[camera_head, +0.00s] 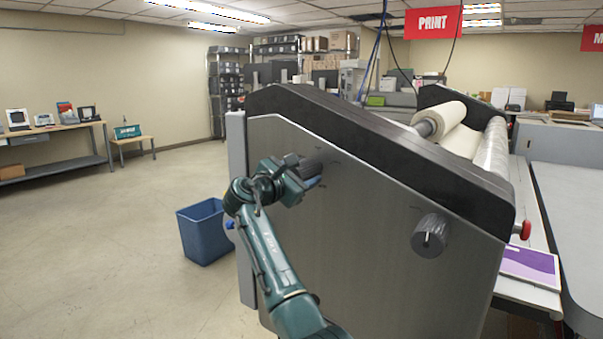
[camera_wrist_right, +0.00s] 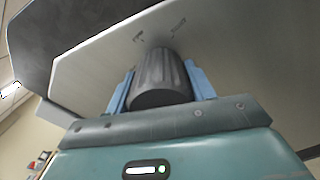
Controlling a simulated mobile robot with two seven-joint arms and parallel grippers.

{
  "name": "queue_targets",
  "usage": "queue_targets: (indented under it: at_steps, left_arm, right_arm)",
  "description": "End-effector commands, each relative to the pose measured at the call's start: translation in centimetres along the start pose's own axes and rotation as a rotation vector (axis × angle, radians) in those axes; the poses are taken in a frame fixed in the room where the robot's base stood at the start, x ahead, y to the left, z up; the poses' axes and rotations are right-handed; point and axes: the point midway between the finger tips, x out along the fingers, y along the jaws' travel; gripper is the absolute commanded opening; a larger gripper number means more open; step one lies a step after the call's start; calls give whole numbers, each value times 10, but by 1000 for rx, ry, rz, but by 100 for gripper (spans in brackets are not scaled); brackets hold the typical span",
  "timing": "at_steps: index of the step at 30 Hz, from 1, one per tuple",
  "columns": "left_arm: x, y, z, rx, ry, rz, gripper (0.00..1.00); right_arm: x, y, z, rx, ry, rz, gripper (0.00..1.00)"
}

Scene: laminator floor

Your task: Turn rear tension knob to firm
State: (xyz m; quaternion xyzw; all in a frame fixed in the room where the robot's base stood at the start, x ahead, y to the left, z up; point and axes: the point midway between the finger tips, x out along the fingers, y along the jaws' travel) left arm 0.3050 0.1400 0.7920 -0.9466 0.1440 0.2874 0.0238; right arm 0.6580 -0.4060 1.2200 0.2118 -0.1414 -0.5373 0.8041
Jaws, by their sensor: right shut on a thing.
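The rear tension knob (camera_head: 311,166) is a dark grey, ribbed cylinder on the grey side panel of the laminator (camera_head: 345,225). My right gripper (camera_head: 308,178) is shut on it. In the right wrist view, the knob (camera_wrist_right: 162,78) sits between the two blue fingers of the right gripper (camera_wrist_right: 160,88), one on each side. Small dark marks show on the panel around the knob, too small to read. A second similar knob (camera_head: 429,236) with a light pointer line is on the same panel, nearer the front. My left gripper is not in view.
A blue bin (camera_head: 205,232) stands on the floor left of the laminator. A red knob (camera_head: 525,230) sticks out at its right end, above a purple-and-white sheet (camera_head: 530,265). Rolls (camera_head: 440,122) lie on top. The floor at left is clear.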

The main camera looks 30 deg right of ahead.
Motion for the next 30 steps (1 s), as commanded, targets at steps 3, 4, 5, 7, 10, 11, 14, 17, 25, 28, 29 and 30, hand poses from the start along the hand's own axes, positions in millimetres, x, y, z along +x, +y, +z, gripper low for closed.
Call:
queue_targets:
  at_steps: [3, 4, 5, 7, 10, 11, 14, 17, 25, 28, 29, 30]
  left_arm:
    - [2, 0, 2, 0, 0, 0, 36]
    - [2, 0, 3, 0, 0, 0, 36]
    - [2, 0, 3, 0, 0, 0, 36]
    - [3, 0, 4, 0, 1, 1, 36]
    - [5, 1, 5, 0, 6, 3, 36]
    - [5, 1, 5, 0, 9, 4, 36]
    - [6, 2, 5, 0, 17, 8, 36]
    - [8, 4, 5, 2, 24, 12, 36]
    - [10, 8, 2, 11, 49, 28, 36]
    - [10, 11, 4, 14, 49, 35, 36]
    - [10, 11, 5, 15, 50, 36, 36]
    - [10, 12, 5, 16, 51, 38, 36]
  right_arm:
    - [0, -2, -1, 113, -1, -1, 31]
    - [0, -2, -1, 141, -1, -1, 31]
    - [0, -2, -1, 169, -1, -1, 31]
    - [0, -2, -1, 236, -2, -1, 31]
    - [0, -3, -1, 331, -2, 0, 31]
    - [0, -3, -2, 360, -1, 0, 31]
    - [0, -3, -2, 455, -1, -1, 31]
    - [0, -4, -2, 544, -1, -1, 31]
    - [0, -4, -3, 746, -1, -1, 31]
    - [0, -4, -3, 799, 0, -1, 31]
    - [0, -4, -3, 814, 0, -1, 31]
    - [0, -4, -3, 829, 0, -1, 31]
